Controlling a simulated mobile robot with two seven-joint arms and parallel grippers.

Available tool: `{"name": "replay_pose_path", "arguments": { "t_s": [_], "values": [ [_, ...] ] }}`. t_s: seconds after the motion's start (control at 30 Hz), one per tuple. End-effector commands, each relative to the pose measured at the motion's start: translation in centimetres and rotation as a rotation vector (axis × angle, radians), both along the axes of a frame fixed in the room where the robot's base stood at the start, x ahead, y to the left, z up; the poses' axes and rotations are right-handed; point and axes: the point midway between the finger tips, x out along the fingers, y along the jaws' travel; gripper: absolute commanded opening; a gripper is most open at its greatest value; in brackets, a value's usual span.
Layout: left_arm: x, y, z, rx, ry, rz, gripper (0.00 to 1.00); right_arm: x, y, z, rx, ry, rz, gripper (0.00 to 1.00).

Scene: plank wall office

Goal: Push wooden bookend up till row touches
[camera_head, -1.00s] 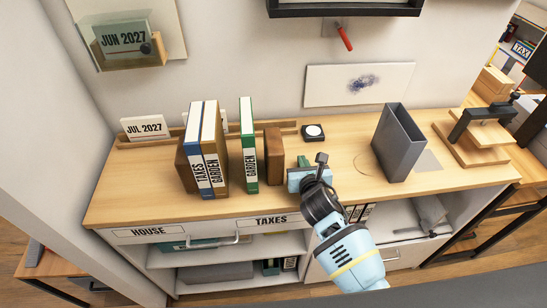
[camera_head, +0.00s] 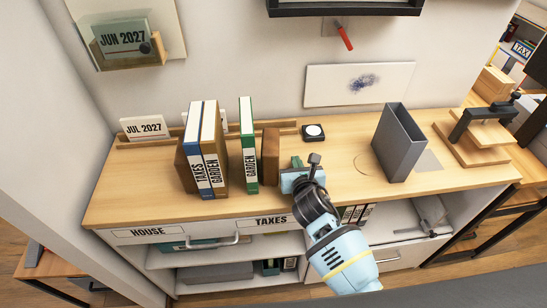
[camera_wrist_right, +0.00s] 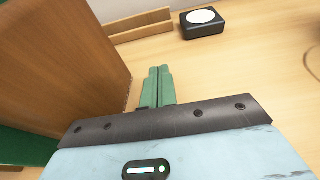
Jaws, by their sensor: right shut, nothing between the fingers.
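The wooden bookend (camera_head: 270,157) stands upright on the desk, just right of the green-and-white GARDEN binder (camera_head: 249,150), with at most a narrow gap between them. Left of a wider gap stand a blue-and-white TAXES binder (camera_head: 201,160) and a brown GARDEN binder (camera_head: 214,163), against another brown bookend (camera_head: 186,167). My right gripper (camera_head: 297,162) is shut and empty, just right of the wooden bookend. In the right wrist view its green fingers (camera_wrist_right: 157,87) are together, beside the bookend's brown face (camera_wrist_right: 65,60); contact cannot be told. My left gripper is out of view.
A small black round-topped device (camera_head: 313,132) sits behind my right gripper. A grey file holder (camera_head: 398,143) stands to the right. A wooden rail (camera_head: 283,126) runs behind the binders. The JUL 2027 card (camera_head: 145,128) is at the left.

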Motion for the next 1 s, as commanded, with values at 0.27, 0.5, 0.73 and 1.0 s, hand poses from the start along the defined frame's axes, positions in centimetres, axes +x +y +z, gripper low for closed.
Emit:
{"name": "replay_pose_path", "arguments": {
  "t_s": [0.27, 0.5, 0.73, 1.0],
  "values": [
    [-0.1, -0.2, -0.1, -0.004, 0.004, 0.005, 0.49, 0.0, 0.8, 0.0, 0.002, 0.001, 0.0, 0.0],
    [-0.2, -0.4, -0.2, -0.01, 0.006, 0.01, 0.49, -0.1, 1.4, 0.0, 0.001, 0.0, 0.001, 0.0],
    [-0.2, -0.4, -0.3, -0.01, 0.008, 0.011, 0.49, -0.1, 2.0, 0.0, 0.001, 0.001, 0.002, 0.0],
    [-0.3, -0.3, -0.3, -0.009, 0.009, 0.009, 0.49, -0.1, 2.7, 0.0, 0.002, 0.001, 0.002, 0.0]
  ]
}}
